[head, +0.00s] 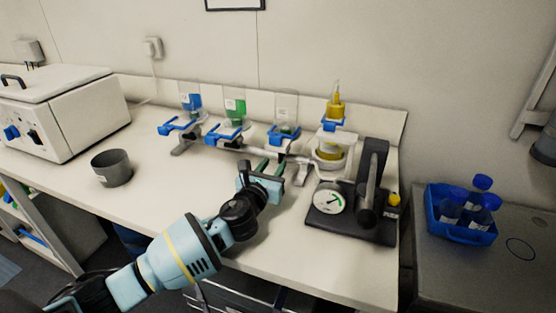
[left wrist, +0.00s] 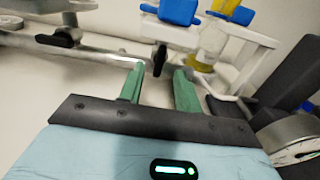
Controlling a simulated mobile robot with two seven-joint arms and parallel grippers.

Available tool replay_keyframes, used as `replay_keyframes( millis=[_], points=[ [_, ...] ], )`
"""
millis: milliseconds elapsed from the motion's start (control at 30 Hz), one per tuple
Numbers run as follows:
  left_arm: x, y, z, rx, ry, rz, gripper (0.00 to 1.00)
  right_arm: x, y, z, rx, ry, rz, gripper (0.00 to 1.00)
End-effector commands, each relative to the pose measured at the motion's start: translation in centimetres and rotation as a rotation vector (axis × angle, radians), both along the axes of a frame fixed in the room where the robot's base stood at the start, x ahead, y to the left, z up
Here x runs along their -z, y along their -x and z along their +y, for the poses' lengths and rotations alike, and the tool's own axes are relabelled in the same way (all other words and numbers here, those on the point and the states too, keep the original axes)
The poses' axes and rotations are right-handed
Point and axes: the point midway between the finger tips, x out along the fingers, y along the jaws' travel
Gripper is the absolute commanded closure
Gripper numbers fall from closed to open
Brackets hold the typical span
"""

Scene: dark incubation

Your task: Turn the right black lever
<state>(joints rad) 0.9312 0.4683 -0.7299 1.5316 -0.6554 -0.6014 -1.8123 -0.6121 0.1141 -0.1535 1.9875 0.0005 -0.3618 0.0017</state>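A metal manifold pipe (left wrist: 100,52) runs along the bench and carries black levers. The right black lever (left wrist: 159,60) points down from the pipe in the left wrist view, and another black lever (left wrist: 58,39) lies along the pipe to its left. My left gripper (head: 271,165) reaches in over the bench at the manifold's right part. Its two green fingers (left wrist: 158,82) are apart, with the right lever showing between and just beyond their tips. I cannot tell whether they touch it. My right gripper is in neither view.
Blue-clamped filter holders (head: 225,132) stand along the manifold. A black pump with a white dial gauge (head: 329,201) stands close on the right. A grey cup (head: 111,168) and a white incubator (head: 60,115) are at left. A blue bottle crate (head: 460,232) sits on the right-hand surface.

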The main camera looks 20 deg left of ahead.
Motion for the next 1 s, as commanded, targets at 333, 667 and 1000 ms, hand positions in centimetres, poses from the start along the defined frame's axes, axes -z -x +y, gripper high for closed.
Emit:
replay_keyframes(
  millis=[333,667,1000],
  points=[
    [0.2,-3.7,-0.1,-0.001,0.001,0.003,0.66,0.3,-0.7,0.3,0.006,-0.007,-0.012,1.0],
    [0.0,-4.0,-0.2,0.001,0.001,0.001,0.66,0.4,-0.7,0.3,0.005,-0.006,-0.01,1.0],
    [0.1,-4.0,-0.1,0.0,0.001,0.001,1.0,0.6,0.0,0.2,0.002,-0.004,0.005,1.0]
  ],
)
